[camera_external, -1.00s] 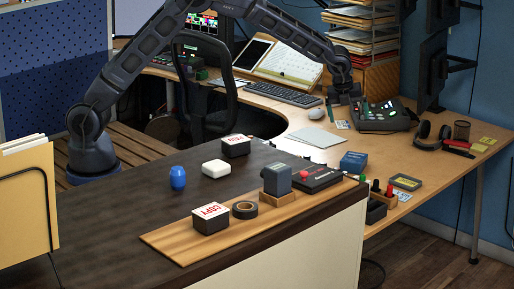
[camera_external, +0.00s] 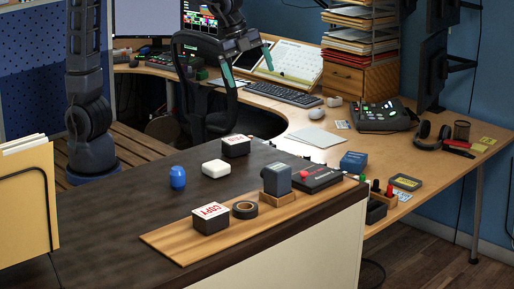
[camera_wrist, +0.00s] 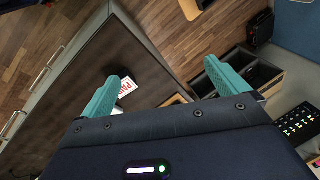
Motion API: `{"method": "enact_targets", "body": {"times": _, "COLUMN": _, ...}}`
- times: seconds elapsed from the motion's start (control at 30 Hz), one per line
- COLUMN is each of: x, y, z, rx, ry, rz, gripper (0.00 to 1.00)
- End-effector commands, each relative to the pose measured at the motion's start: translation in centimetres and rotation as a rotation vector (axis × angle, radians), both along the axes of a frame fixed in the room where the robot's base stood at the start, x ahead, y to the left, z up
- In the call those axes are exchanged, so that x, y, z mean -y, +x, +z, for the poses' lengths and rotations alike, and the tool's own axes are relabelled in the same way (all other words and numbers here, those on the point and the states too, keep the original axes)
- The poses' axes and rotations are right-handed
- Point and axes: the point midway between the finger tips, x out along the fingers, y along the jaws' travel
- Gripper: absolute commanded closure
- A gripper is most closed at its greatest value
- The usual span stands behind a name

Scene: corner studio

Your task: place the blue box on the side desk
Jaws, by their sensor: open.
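The blue box (camera_external: 353,161) sits on the light wood desk (camera_external: 385,150), close to the right end of the dark-topped desk (camera_external: 120,220). I cannot tell which of these is the side desk. My gripper (camera_external: 251,79) is raised in front of the monitor and calendar, up and left of the blue box and well apart from it. Its two teal fingers are spread with nothing between them. In the wrist view my gripper (camera_wrist: 161,70) also shows open and empty; I cannot make out the blue box there.
On the dark desk stand a blue egg-shaped thing (camera_external: 177,177), a white rounded block (camera_external: 215,168), lettered boxes and a wooden board (camera_external: 165,239) with tape. A desk phone (camera_external: 382,117), headphones and keyboard (camera_external: 284,94) occupy the wood desk. A black chair (camera_external: 205,90) stands below my gripper.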

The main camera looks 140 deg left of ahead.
Motion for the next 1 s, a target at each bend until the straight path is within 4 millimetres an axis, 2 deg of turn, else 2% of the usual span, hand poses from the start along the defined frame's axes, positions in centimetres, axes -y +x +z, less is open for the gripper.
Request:
{"method": "enact_targets", "body": {"times": 0.03, "x": 2.1, "y": -1.1, "z": 0.7, "rx": 0.018, "ry": -0.013, "rz": 0.012, "gripper": 0.01}}
{"method": "enact_targets", "body": {"times": 0.2, "x": 8.2, "y": -4.8, "z": 1.7, "rx": 0.063, "ry": -0.068, "rz": 0.074, "gripper": 0.01}}
{"method": "enact_targets", "body": {"times": 0.5, "x": 17.3, "y": -12.6, "z": 1.8, "rx": 0.126, "ry": -0.173, "rz": 0.185, "gripper": 0.01}}
{"method": "enact_targets", "body": {"times": 0.8, "x": 23.6, "y": -20.9, "z": -0.4, "rx": 0.166, "ry": -0.276, "rz": 0.293, "gripper": 0.01}}
{"method": "enact_targets", "body": {"times": 1.0, "x": 25.6, "y": -24.4, "z": -1.9, "rx": 0.177, "ry": -0.321, "rz": 0.344, "gripper": 0.01}}
